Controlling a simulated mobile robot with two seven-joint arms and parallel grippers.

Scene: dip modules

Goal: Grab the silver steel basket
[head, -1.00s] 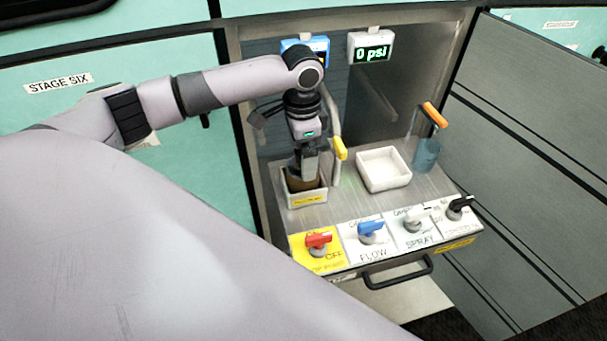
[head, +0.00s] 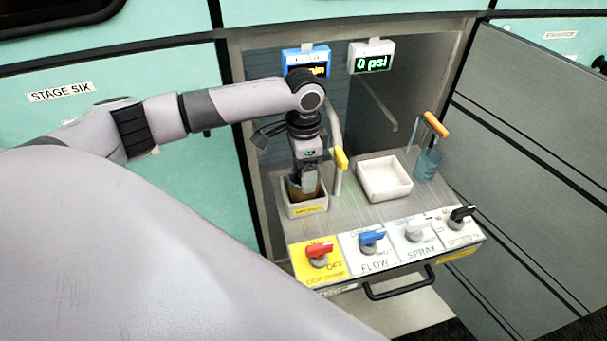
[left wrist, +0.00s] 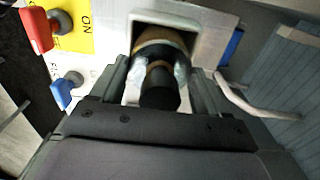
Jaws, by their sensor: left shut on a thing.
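My left gripper (head: 306,181) points down into a white square tub (head: 307,210) with a yellow label, at the left of the metal counter. It is shut on a black-handled thing (left wrist: 160,88) with a tan ring and pale, silvery sides, standing in the tub. I cannot tell whether this is the silver steel basket; its lower part is hidden by the tub and fingers. A blue-grey basket-like thing (head: 427,163) with an orange handle stands at the counter's back right, apart from the gripper. My right gripper is not in view.
An empty white tray (head: 384,184) lies mid-counter. A pipe with a yellow handle (head: 341,158) rises close to the right of my left gripper. Red (head: 319,250), blue (head: 371,238), white and black knobs line the front panel.

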